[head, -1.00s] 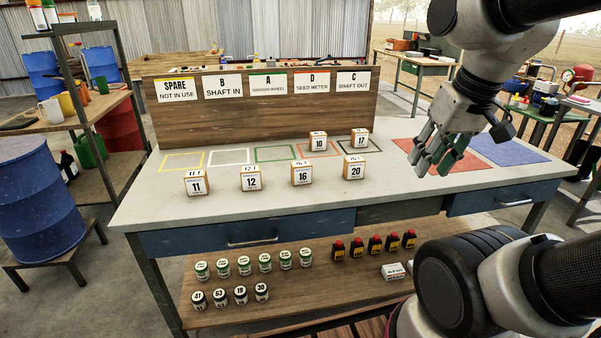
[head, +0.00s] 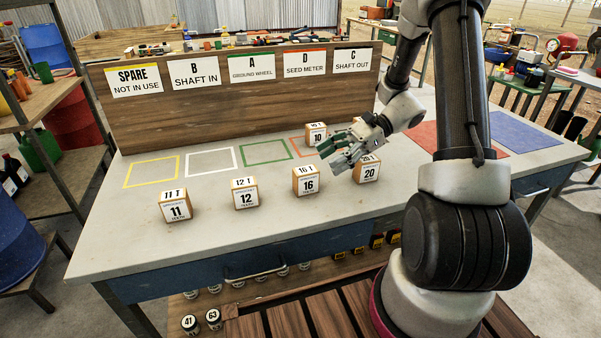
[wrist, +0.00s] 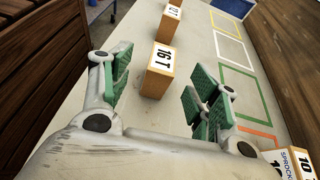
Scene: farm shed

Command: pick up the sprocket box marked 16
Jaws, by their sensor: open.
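The sprocket box marked 16 (head: 307,181) stands upright on the grey bench top, a small white and orange-brown box. In the wrist view, the box marked 16 T (wrist: 157,72) lies ahead, in line with the space between the fingers. My gripper (head: 338,153) is open and empty, with green finger pads, above the bench just right of and behind the box. It also shows in the wrist view (wrist: 160,95). Nothing is between the pads. The fingers appear apart from the box.
Boxes 11 (head: 176,206) and 12 (head: 245,194) stand to the left. Box 20 (head: 367,170) and box 10 (head: 316,133) stand close to my gripper. Coloured outlines, such as the green one (head: 243,154), lie behind. A wooden sign board (head: 240,105) rises at the back.

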